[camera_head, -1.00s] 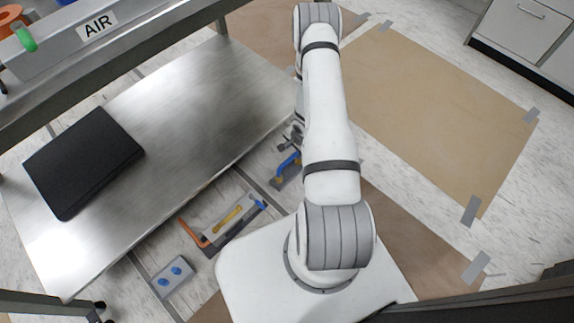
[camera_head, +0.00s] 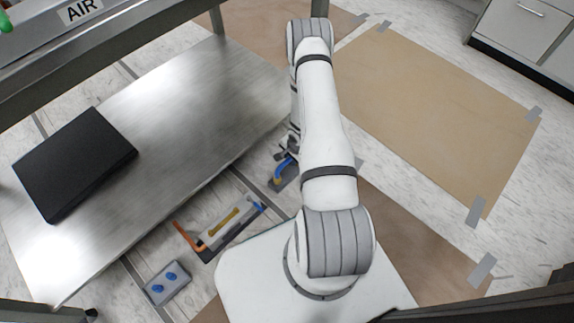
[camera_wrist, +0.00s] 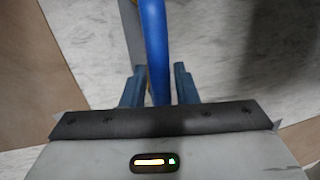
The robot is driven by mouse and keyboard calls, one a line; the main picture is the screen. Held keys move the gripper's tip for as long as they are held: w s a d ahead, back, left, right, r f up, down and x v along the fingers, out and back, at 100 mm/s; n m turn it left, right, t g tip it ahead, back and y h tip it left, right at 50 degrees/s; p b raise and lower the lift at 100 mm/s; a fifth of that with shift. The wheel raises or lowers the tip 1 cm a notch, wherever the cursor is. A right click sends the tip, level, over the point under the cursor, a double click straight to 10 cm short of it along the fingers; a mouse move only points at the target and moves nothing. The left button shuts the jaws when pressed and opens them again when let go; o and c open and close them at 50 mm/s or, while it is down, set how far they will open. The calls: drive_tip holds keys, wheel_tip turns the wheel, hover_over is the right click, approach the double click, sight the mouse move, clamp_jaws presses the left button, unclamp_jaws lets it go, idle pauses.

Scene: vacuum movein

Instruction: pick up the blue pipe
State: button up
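The blue pipe (camera_wrist: 156,45) is upright in the wrist view and runs down between the two fingers of my gripper (camera_wrist: 160,72). The fingers stand apart on either side of it, with narrow gaps showing near their bases. Whether the fingertips touch the pipe is unclear. In the head view, a curved blue pipe (camera_head: 284,169) with a yellow part sits over a dark plate on the floor, beside the metal table. My gripper (camera_head: 284,152) is at its upper end, small and partly hidden by my arm.
A metal table (camera_head: 190,110) with a black box (camera_head: 72,163) is to the left. On the floor lie a tray with an orange pipe (camera_head: 186,237) and yellow bar (camera_head: 223,222), and a grey plate with blue knobs (camera_head: 168,284). Taped brown sheeting (camera_head: 430,110) covers floor to the right.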

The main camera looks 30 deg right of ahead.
clamp_jaws()
wheel_tip(320, 180, up, 10)
drive_tip(key=p, duration=0.5)
drive_tip(key=shift+p, duration=0.4)
drive_tip(key=shift+s, duration=0.1)
